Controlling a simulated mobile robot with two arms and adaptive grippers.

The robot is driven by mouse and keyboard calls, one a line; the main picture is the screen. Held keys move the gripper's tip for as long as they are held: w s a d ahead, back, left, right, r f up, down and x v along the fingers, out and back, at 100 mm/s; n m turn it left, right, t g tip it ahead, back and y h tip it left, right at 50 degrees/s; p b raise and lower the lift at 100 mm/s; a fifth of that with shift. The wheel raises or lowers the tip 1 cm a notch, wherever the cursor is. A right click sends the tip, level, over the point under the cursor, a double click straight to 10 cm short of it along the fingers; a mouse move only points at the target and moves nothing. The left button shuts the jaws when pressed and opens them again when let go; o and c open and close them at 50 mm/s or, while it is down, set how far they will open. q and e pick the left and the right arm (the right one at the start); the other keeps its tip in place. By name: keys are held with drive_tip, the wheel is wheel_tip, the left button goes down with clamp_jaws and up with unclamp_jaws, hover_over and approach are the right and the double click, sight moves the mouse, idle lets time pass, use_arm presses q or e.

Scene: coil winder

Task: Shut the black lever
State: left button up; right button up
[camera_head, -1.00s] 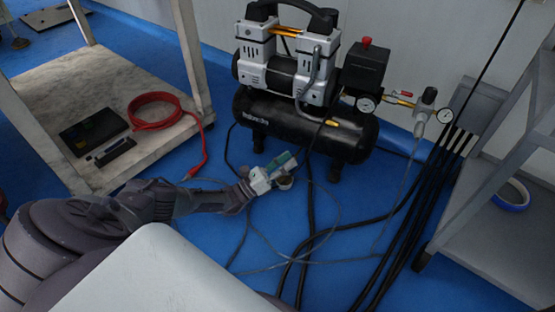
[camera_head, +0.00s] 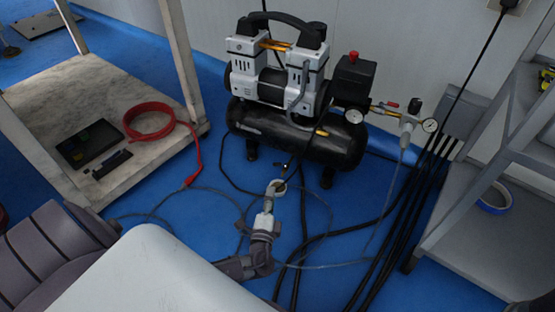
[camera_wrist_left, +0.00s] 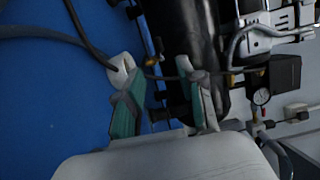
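The black air compressor tank (camera_head: 270,133) stands on the blue floor at the back; it also shows in the left wrist view (camera_wrist_left: 184,30). A small brass and dark fitting (camera_head: 285,166) shows low in front of it, and in the wrist view (camera_wrist_left: 155,60). I cannot surely tell the black lever there; it is too small and dark. My left gripper (camera_head: 277,187) is below and in front of the tank, pointing towards it. In the wrist view its two fingers (camera_wrist_left: 153,65) are spread, with the fitting seen between them, apart from both. My right gripper is out of view.
Black cables (camera_head: 385,235) and thin hoses run over the floor to the right. A low table (camera_head: 55,88) at left holds a coiled red hose (camera_head: 150,117). A grey shelf (camera_head: 455,215) stands at right, with a blue tape roll (camera_head: 495,198).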

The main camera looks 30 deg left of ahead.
sight(276, 165)
use_arm(q)
drive_tip(key=shift+w+a+f, duration=0.15)
drive_tip(key=shift+w+a, duration=0.05)
drive_tip(key=b+x, duration=0.6)
drive_tip(key=x, duration=0.6)
drive_tip(key=shift+w+a, duration=0.25)
drive_tip(key=shift+w, duration=0.2)
clamp_jaws()
